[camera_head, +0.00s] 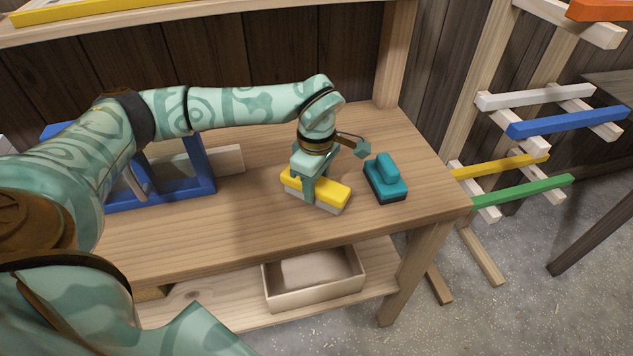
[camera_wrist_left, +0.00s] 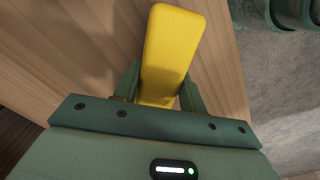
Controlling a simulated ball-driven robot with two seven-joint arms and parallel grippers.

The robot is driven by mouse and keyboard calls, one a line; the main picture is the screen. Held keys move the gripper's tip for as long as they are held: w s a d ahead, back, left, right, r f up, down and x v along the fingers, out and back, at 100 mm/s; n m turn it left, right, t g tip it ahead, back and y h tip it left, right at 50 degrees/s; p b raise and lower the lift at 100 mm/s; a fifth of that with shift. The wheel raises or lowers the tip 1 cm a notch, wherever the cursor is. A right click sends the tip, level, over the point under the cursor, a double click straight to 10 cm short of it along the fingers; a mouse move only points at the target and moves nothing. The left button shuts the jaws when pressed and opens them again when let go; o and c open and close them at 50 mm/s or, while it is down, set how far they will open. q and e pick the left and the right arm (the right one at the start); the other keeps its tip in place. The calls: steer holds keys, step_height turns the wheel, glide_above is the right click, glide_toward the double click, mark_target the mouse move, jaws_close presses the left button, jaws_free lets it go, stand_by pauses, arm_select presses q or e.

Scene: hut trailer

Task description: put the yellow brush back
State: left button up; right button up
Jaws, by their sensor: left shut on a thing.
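The yellow brush (camera_head: 329,191) has a yellow top and a pale lower layer. It is at the surface of the wooden workbench (camera_head: 250,217); I cannot tell if it touches the wood. My left gripper (camera_head: 308,190) reaches down from above and is shut on the brush, with a finger showing on its near side. In the left wrist view the brush's yellow top (camera_wrist_left: 171,55) sticks out between the fingers of the left gripper (camera_wrist_left: 158,95). The brush's underside is hidden there. My right gripper is not in view.
A teal brush-like block (camera_head: 386,178) with a dark base stands just right of the yellow brush. A blue frame (camera_head: 203,165) stands at the left. An open box (camera_head: 313,290) sits on the lower shelf. A rack with coloured bars (camera_head: 520,192) stands right of the bench.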

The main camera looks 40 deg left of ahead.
arm_select(q)
steer(key=shift+f, duration=0.15)
steer(key=o, duration=0.9)
steer(key=shift+o, duration=0.2)
step_height(320, 180, up, 12)
steer(key=p, duration=0.3)
steer(key=shift+r, duration=0.2)
